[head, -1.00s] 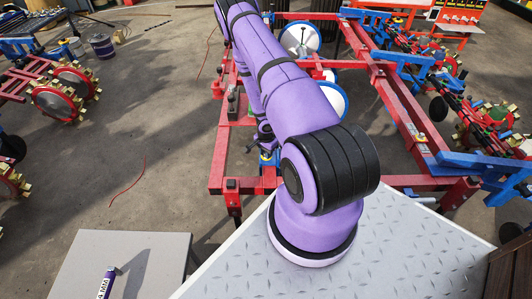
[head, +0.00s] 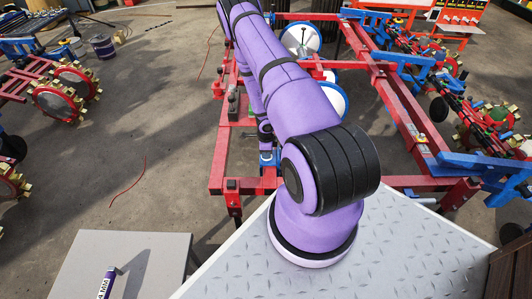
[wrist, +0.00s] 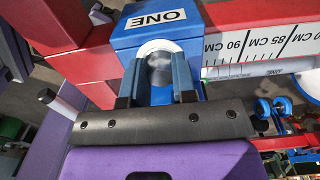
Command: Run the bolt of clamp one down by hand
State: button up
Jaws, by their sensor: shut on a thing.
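The blue clamp one (wrist: 128,37), labelled "ONE", sits on the red frame bar in the wrist view. A white ring (wrist: 172,44) lies on its face. The round, silvery head of the bolt (wrist: 159,66) shows in front of this ring. My gripper (wrist: 158,78) has one finger on each side of the bolt head and is shut on it. The bolt's shank is hidden. In the head view, a blue part (head: 268,158) shows low beside my purple arm; my arm hides most of the area around the gripper there.
A centimetre scale (wrist: 262,45) runs along the red bar (wrist: 250,12) right of the clamp. A red block (wrist: 85,65) stands close on the left. The red planter frame (head: 385,90) extends back and right. A grey plate (head: 130,255) stands front left, with open floor behind it.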

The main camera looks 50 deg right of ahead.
jog(key=shift+w+m, duration=0.1)
jog(key=shift+m, duration=0.8)
jog(key=o, duration=0.9)
notch_tip(320, 180, up, 11)
jog(key=shift+f, duration=0.1)
notch_tip(320, 180, up, 11)
jog(key=shift+f, duration=0.1)
dwell(0.5)
